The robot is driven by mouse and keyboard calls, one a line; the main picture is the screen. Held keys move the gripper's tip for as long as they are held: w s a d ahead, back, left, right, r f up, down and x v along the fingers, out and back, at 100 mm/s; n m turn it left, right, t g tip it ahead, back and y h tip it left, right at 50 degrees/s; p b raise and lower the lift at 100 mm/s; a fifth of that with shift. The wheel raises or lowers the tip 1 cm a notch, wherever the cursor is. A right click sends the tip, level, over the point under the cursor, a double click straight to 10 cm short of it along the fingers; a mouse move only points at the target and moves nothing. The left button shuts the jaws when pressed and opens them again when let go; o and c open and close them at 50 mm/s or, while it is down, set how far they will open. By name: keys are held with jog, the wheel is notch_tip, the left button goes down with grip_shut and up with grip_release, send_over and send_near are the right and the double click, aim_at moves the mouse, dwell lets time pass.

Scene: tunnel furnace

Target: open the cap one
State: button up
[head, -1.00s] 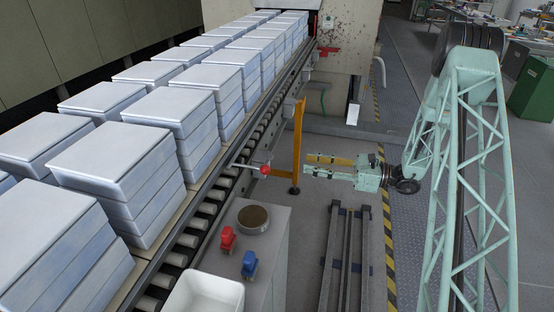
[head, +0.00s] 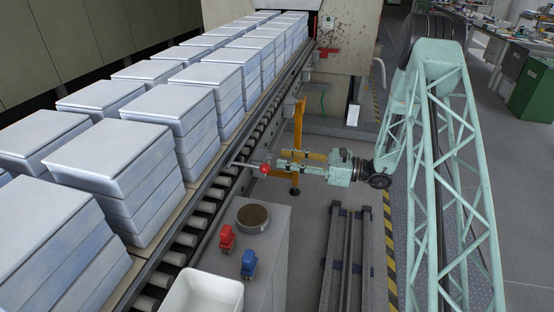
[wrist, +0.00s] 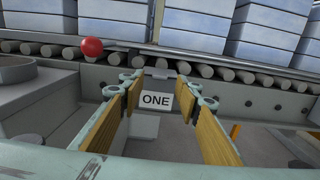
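A white label reading "ONE" (wrist: 156,100) is on the side of the conveyor frame, in the middle of the wrist view. A small grey piece (wrist: 158,73) sits just above it; I cannot tell for sure whether it is the cap. My gripper (wrist: 158,86) is open and empty, its wood-coloured pads to the left and right of the label in the picture. In the head view my gripper (head: 280,160) points left toward the conveyor's side, near the red ball knob (head: 265,169). The label cannot be made out in the head view.
The red knob also shows at upper left in the wrist view (wrist: 91,48). Stacked pale blocks (head: 125,165) fill the conveyor. A yellow post (head: 298,130) stands close to the gripper. Red (head: 227,238) and blue (head: 249,264) connectors sit on a grey cabinet beside a white bin (head: 203,294).

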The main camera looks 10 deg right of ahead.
aim_at(264, 155)
jog(key=shift+b+x, duration=0.3)
jog(key=shift+x, duration=1.55)
jog(key=shift+c, duration=0.2)
grip_shut()
